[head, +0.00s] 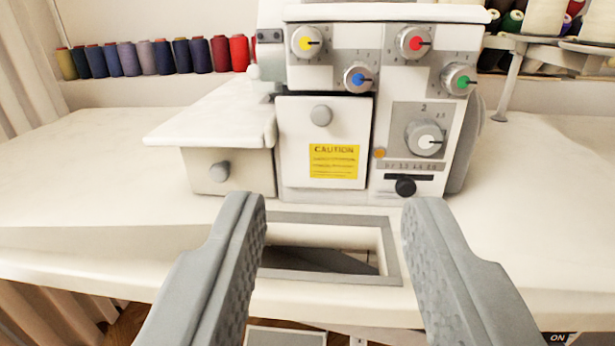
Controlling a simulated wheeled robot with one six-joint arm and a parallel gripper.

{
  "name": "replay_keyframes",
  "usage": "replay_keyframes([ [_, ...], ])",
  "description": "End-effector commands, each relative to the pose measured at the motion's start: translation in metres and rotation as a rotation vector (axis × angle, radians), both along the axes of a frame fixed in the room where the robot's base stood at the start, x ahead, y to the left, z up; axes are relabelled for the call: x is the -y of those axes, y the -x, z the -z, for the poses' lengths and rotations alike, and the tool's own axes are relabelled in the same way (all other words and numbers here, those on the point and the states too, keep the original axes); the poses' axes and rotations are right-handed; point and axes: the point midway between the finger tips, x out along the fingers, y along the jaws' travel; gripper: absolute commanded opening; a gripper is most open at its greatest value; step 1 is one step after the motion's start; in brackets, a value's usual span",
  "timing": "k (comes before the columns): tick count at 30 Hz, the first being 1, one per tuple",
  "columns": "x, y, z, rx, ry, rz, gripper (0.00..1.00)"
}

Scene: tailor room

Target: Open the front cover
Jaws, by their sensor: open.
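The sewing machine (388,25) is an overlocker on a white table, with colored dials on its upper front. Its front cover (293,147) is a white panel with a round knob (321,115) and a yellow caution label (334,161). The cover looks shut, flush with the machine's front. My gripper (330,205) is open and empty, its two grey fingers apart in front of and below the cover, not touching it.
A side box with its own knob (220,172) stands left of the cover. A framed rectangular opening (392,262) lies in the tabletop between my fingers. Thread spools (150,57) line the back left. The table (60,185) is clear at left.

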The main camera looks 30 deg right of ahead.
Motion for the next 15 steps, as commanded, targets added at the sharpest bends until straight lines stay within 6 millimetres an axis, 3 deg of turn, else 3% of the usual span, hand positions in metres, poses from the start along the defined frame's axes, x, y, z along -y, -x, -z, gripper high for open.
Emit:
replay_keyframes([
  [6, -0.004, -0.01, 0.024, -0.027, 0.013, 0.044, 0.4],
  [15, 0.014, -0.035, 0.025, -0.029, 0.014, 0.047, 0.4],
])
